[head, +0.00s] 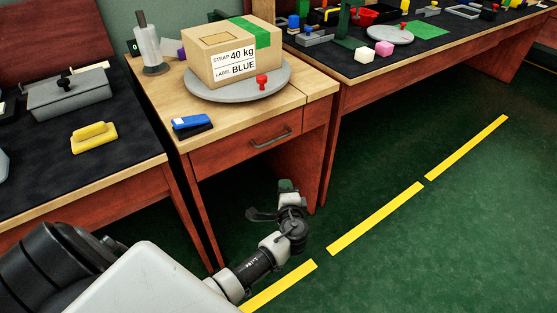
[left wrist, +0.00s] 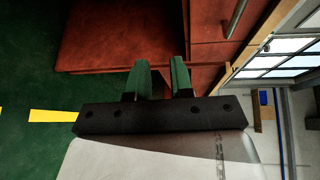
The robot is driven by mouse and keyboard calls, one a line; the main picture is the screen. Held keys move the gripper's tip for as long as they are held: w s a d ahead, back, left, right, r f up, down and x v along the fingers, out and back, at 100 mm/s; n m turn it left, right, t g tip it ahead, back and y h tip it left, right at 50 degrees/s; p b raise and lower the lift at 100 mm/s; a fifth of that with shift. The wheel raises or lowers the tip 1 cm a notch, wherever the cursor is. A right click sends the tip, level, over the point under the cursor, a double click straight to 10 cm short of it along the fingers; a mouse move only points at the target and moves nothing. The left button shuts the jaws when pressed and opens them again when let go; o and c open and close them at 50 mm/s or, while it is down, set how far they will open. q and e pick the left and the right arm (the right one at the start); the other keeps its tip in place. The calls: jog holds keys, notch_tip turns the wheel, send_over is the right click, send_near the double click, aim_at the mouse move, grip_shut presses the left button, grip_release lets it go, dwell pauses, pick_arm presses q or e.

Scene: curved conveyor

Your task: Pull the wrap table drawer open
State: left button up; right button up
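The wrap table (head: 160,104) has a light wood top and red-brown sides. Its drawer (head: 222,157) sits flush under the top, with a dark bar handle (head: 271,138) on its front. In the left wrist view the handle (left wrist: 236,18) shows at the upper right, on the red drawer front (left wrist: 207,28). My left gripper (head: 287,185) is in front of the table, below the handle and apart from it. In the left wrist view its two green fingers (left wrist: 160,78) stand apart with nothing between them. My right gripper is not in view.
A cardboard box (head: 232,55) stands on a round grey turntable (head: 238,86) on the table. A blue stapler-like item (head: 192,122) lies near its front edge. Dark-topped benches (head: 40,170) adjoin both sides. Green floor (head: 430,240) with a yellow dashed line (head: 375,218) is clear in front.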

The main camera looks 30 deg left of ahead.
aim_at(279, 137)
pick_arm(q)
notch_tip(279, 137, up, 8)
jog(key=w+f+n+t+y+b, duration=0.1)
jog(key=w+t+y+b, duration=0.1)
jog(key=y, duration=0.2)
jog(key=x, duration=0.5)
jog(key=b+x, duration=0.1)
jog(key=x, duration=0.4)
jog(key=shift+s+a, duration=0.1)
jog(key=shift+a, duration=0.3)
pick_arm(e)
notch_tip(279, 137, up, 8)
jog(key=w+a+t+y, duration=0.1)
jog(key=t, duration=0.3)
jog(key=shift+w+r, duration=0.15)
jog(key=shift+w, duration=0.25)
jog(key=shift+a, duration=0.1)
pick_arm(q)
grip_shut()
